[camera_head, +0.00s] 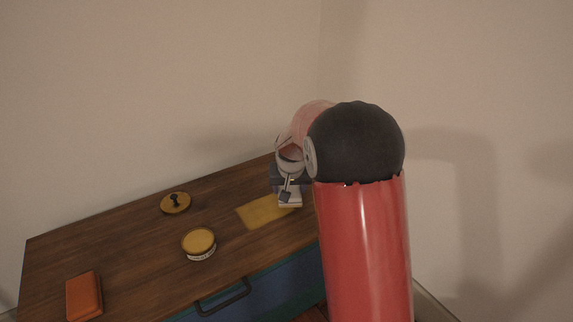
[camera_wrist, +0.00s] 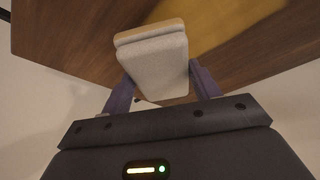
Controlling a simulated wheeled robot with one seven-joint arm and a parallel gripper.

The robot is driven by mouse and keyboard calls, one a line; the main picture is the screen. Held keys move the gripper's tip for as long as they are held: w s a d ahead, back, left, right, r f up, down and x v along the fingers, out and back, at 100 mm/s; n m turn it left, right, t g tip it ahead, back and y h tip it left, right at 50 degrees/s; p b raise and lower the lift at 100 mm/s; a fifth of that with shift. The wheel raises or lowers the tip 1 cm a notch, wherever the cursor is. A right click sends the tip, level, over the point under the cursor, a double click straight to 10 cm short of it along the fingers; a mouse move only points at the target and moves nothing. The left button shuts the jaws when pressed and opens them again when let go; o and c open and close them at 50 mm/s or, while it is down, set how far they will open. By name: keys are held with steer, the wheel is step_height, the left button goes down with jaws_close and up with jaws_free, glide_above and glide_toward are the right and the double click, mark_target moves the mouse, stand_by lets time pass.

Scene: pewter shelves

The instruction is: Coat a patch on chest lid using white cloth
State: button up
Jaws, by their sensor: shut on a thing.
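The white cloth (camera_wrist: 152,62), a pale folded pad, is held between the fingers of my gripper (camera_head: 289,188). In the wrist view the cloth fills the space between the two purple-grey fingers. In the head view the cloth (camera_head: 290,203) shows just below the gripper, at the right end of a yellow patch (camera_head: 260,212) on the chest lid (camera_head: 130,240). The patch also shows beyond the cloth in the wrist view (camera_wrist: 215,22). I cannot tell whether the cloth touches the lid. My arm hides the lid's right end.
An open round tin (camera_head: 199,241) with yellow contents stands left of the patch. A yellow disc with a dark knob (camera_head: 176,203) lies behind it. An orange-brown block (camera_head: 84,296) lies at the front left. The chest's blue front has a dark handle (camera_head: 223,297). Walls stand behind.

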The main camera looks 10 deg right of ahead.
steer(key=shift+r+p, duration=0.85)
steer(key=shift+r, duration=1.75)
